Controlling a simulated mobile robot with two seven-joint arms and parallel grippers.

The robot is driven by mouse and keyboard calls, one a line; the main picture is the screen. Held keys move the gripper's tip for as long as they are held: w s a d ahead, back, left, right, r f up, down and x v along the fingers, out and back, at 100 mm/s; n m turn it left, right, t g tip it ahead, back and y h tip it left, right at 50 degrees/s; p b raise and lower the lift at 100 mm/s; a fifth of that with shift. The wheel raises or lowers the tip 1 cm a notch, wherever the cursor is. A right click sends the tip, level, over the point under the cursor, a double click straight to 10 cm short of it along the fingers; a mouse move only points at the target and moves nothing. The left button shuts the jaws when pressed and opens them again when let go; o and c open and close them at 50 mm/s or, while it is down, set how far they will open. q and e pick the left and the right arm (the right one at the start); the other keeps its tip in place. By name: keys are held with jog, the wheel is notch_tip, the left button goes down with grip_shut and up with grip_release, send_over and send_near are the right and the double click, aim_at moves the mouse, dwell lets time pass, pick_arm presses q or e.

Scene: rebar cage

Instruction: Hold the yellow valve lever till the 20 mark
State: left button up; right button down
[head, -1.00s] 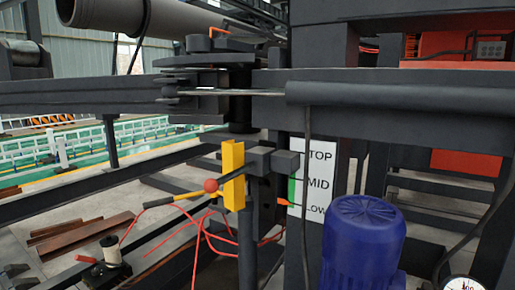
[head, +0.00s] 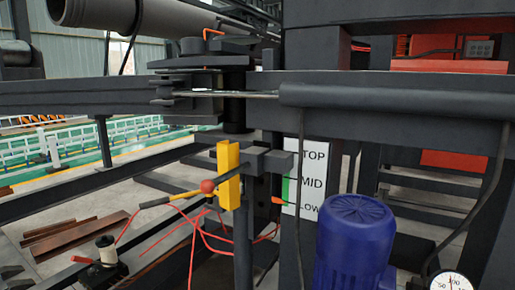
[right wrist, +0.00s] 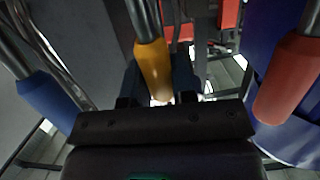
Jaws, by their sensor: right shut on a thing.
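The yellow valve lever (right wrist: 155,70) stands in the middle of the right wrist view, a yellow grip on a metal rod. My right gripper (right wrist: 157,98) is shut on the lower end of its grip; the fingers are dark and hard to make out. A blue-gripped lever (right wrist: 50,102) is to its left and a red-gripped lever (right wrist: 287,80) to its right, both apart from the jaws. A round white gauge (head: 452,284) is cut off at the bottom right of the head view; its reading cannot be told. Neither gripper shows in the head view.
A blue motor housing (head: 355,235) stands left of the gauge. A TOP/MID/LOW sign (head: 308,180) is behind it. A yellow bracket (head: 229,175) stands by a red-ball lever (head: 207,187). Dark beams (head: 400,100) cross the view. Rusty bars (head: 75,240) lie on the floor.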

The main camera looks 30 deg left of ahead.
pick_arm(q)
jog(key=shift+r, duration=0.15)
pick_arm(e)
jog(key=shift+w+r, duration=0.1)
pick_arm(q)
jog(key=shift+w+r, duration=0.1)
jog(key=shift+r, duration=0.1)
pick_arm(e)
jog(key=shift+w, duration=0.1)
jog(key=shift+s+a+f+t+b, duration=0.1)
jog(key=shift+s+f+t+b, duration=0.15)
jog(key=shift+s+b, duration=0.25)
jog(key=shift+s+f+t+b, duration=0.15)
jog(key=shift+s+t+b, duration=0.2)
jog(key=shift+s, duration=0.15)
jog(key=c, duration=1.4)
grip_release()
jog(key=shift+s+r+t, duration=0.15)
jog(key=shift+r+t, duration=0.15)
jog(key=shift+r, duration=0.05)
jog(key=o, duration=0.3)
jog(key=shift+r, duration=0.35)
jog(key=shift+o, duration=0.5)
jog(key=shift+r, duration=0.1)
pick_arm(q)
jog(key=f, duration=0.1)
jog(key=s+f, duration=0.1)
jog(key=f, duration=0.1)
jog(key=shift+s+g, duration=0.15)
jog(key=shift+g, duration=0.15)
